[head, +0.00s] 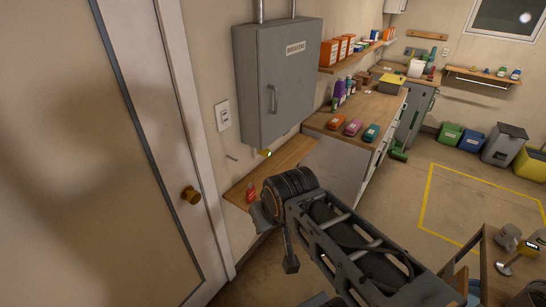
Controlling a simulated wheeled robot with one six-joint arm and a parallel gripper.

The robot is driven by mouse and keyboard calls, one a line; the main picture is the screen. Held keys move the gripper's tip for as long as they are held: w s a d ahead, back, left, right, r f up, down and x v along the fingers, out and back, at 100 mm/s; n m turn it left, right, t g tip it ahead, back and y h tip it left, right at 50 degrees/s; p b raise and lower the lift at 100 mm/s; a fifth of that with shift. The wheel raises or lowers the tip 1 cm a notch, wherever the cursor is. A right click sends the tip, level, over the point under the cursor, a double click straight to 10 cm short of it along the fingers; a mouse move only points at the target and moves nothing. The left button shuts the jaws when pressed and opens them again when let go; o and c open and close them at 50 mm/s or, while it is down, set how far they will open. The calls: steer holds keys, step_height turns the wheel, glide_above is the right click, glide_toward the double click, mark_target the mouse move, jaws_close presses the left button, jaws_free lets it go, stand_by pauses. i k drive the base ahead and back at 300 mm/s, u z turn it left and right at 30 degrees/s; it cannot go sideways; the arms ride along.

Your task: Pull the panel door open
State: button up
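The panel is a grey wall cabinet labelled "BREAKERS" (255,65). Its door (292,90) looks shut and has a vertical bar handle (273,98) near its left side. My arm reaches in from the lower right, below the cabinet and apart from it. A dark piece that looks like part of my gripper (290,263) hangs under the arm's dark round joint. The rest of the gripper is hidden, and I cannot see whether it is open. Nothing of mine touches the handle.
A closed door (90,180) with a brass knob (190,195) is at left. A counter (345,117) with colored items stands at right. Floor inside the yellow outline (470,205) is clear.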

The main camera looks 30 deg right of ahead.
mark_target(288, 55)
steer(key=u, duration=0.1)
steer(key=k, duration=0.4)
steer(key=z, duration=1.1)
steer(key=i, duration=1.5)
steer(key=u, duration=0.6)
steer(key=i, duration=0.35)
steer(key=u, duration=0.35)
